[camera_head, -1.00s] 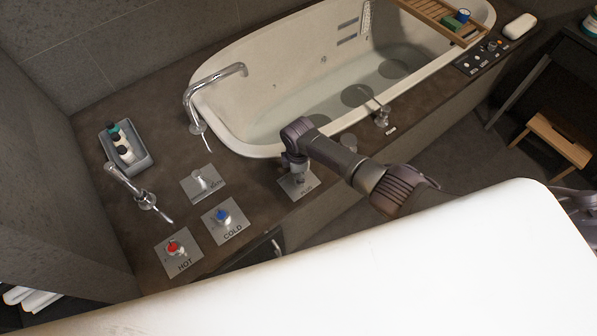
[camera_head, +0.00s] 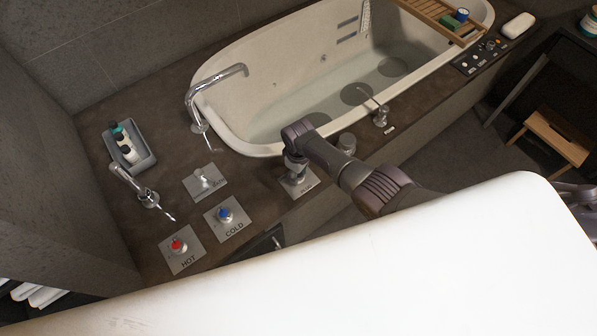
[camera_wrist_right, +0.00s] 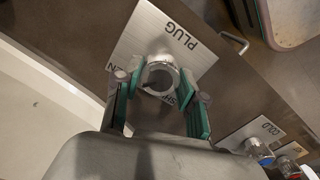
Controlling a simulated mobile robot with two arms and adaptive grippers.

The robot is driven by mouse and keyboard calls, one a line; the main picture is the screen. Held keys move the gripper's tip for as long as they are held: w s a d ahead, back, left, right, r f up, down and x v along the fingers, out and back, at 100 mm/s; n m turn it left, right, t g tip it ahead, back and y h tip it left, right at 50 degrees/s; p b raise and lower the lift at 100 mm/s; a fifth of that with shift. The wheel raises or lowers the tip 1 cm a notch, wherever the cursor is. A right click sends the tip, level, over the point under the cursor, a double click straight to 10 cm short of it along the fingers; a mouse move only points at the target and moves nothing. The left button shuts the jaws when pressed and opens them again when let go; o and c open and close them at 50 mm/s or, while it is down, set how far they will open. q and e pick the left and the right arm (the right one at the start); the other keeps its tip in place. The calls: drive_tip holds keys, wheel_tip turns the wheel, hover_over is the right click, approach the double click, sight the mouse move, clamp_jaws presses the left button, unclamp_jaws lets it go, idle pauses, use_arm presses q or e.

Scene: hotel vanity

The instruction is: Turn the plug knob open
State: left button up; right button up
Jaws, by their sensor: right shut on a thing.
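The plug knob (camera_wrist_right: 159,76) is a round metal knob on a square steel plate (camera_wrist_right: 190,30) marked PLUG, with smaller lettering partly covered. In the head view the plate (camera_head: 306,187) lies on the dark deck by the near left end of the bathtub, and my gripper mostly hides the knob. My right gripper (camera_wrist_right: 160,84) points down at the plate, with one green-padded finger on each side of the knob, shut on it. It also shows in the head view (camera_head: 295,172). My left gripper is not in view.
The cold knob (camera_head: 224,214) and hot knob (camera_head: 177,245) stand on plates to the left, with another lever plate (camera_head: 204,181) behind. The bathtub (camera_head: 240,140) with water and its tall faucet (camera_head: 210,86) lie behind. A bottle tray (camera_head: 140,163) sits far left.

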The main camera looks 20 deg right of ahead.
drive_tip(key=shift+m, duration=0.3)
drive_tip(key=o, duration=1.1)
drive_tip(key=shift+o, duration=0.2)
drive_tip(key=shift+r, duration=0.15)
wheel_tip(320, 180, up, 12)
idle(0.3)
